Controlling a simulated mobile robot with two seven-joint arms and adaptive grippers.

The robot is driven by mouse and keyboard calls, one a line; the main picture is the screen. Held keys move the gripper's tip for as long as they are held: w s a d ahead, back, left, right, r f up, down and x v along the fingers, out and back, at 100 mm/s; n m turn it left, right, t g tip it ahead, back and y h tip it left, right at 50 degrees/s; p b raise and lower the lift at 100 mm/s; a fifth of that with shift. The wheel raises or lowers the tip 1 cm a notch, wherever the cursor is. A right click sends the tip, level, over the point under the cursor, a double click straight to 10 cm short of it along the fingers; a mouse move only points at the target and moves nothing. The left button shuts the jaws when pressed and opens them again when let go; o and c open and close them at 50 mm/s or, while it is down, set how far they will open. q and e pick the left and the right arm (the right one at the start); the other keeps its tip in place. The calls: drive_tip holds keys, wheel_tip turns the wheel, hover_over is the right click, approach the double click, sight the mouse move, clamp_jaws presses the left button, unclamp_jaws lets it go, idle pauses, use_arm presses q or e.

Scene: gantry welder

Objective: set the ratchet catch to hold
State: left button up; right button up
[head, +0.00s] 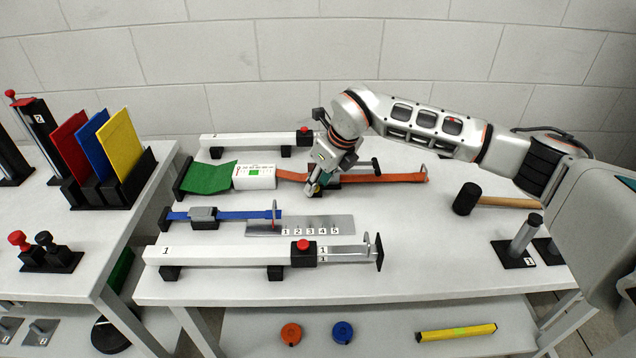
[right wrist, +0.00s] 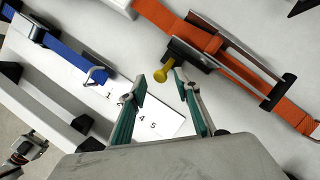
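The ratchet (right wrist: 235,55) sits on an orange strap (head: 400,178) at the back of the table. It has a metal body, a handle with a dark crossbar (right wrist: 278,92), and a small yellow-ended catch (right wrist: 160,75) sticking out from a black block. My right gripper (head: 318,183) is over the ratchet and hides much of it in the head view. In the right wrist view, its teal fingers (right wrist: 158,88) are apart, with the yellow catch end showing between and just beyond the tips; contact cannot be told. My left gripper is not seen in the head view.
A blue strap (head: 240,215) with a buckle and a numbered plate (head: 300,230) lie in front. White beams with red knobs run along the front (head: 220,256) and back (head: 250,140). A mallet (head: 468,198) lies at the right. Bare table lies between plate and mallet.

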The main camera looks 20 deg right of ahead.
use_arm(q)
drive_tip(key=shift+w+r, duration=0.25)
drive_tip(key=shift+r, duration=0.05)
use_arm(e)
drive_tip(key=shift+w+a+f, duration=0.1)
drive_tip(key=shift+w+f, duration=0.05)
drive_tip(key=shift+f, duration=0.25)
clamp_jaws()
